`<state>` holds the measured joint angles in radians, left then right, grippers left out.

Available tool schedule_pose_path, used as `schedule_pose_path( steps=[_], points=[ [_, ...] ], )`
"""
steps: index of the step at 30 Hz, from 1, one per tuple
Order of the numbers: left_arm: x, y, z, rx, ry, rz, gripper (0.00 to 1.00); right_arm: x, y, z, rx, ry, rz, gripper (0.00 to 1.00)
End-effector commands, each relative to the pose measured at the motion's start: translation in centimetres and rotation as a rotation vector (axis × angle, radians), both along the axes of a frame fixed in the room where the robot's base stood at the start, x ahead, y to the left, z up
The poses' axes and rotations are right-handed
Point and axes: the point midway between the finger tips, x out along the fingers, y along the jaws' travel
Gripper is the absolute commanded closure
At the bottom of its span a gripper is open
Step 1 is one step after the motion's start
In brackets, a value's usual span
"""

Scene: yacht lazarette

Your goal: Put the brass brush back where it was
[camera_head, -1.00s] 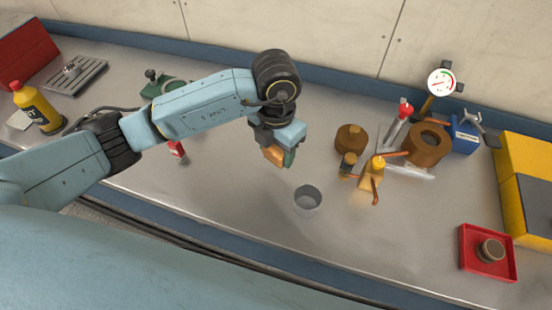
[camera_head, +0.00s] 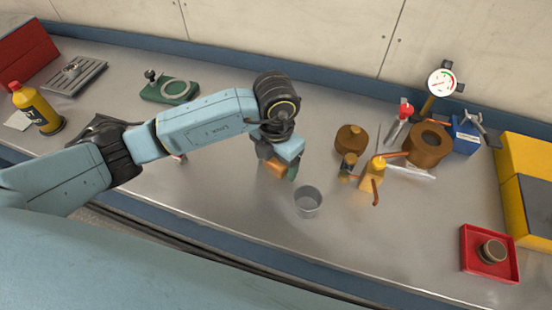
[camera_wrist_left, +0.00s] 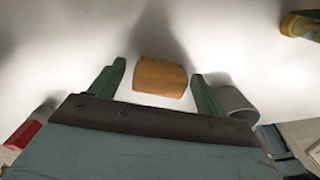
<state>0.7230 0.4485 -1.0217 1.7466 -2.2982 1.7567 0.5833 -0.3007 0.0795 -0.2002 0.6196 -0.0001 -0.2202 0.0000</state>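An orange-brown block (camera_head: 276,168), which looks like the brass brush, is low over or on the grey bench; no bristles show. In the left wrist view the block (camera_wrist_left: 160,76) lies between the two green fingers, with a narrow gap at each side. My left gripper (camera_head: 285,161) points down around it and its fingers (camera_wrist_left: 160,76) stand apart, so it looks open. I cannot tell whether the block touches the bench. My right gripper is not in view.
A grey cup (camera_head: 308,201) stands close to the right of my left gripper. Brass fittings (camera_head: 372,175), a brown ring-shaped block (camera_head: 428,158) and a red tray (camera_head: 490,272) are farther right. A green fixture (camera_head: 158,92) is behind my arm. The bench front is mostly clear.

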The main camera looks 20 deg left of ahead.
Motion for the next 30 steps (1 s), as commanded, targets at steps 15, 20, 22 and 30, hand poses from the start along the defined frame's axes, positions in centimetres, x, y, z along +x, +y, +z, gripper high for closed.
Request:
schedule_pose_path(
  steps=[15, 20, 22, 30],
  points=[
    [0.1, 0.0, 5.4, -0.001, -0.006, -0.001, 0.24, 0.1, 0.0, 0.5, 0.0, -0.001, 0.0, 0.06],
    [0.1, 0.0, 8.7, 0.0, -0.004, 0.0, 0.24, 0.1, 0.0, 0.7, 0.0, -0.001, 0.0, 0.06],
    [0.1, 0.0, 10.0, -0.001, -0.004, -0.001, 0.24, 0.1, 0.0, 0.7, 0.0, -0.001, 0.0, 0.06],
    [0.0, 0.0, 12.3, 0.0, -0.001, 0.0, 0.24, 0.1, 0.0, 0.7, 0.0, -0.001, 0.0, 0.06]
  ],
)
